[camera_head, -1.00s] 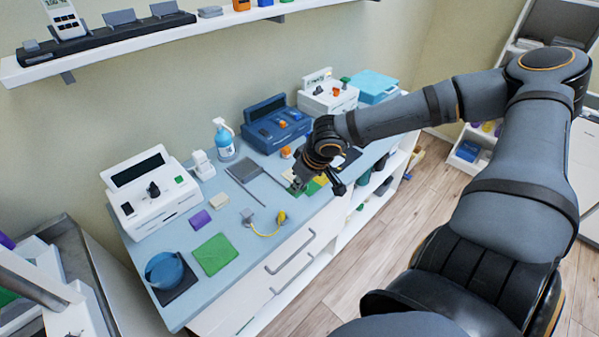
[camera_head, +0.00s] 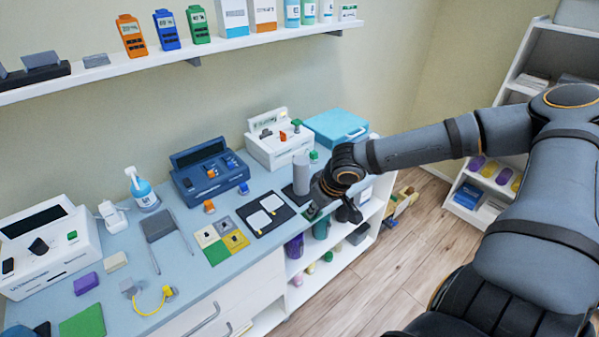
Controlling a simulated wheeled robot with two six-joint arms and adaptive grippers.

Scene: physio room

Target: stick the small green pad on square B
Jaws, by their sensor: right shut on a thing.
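My right gripper (camera_head: 318,212) is at the table's front edge, just right of the black mat, and is shut on a small green thing (camera_head: 311,214), which looks like the small green pad. The fingers hide most of it. A board of coloured squares lies left of the mat, with a cream square (camera_head: 207,236), a green square (camera_head: 216,253) and a yellow square (camera_head: 236,241). Small dark marks show on some squares, but no letter can be read, so I cannot tell which is square B. My left gripper is not in view.
The black mat (camera_head: 283,212) carries two white pads (camera_head: 259,220). A grey cylinder (camera_head: 301,176) stands behind my gripper. A blue device (camera_head: 208,172), a white device (camera_head: 275,140) and a spray bottle (camera_head: 142,188) line the back. A yellow cable (camera_head: 152,310) lies front left.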

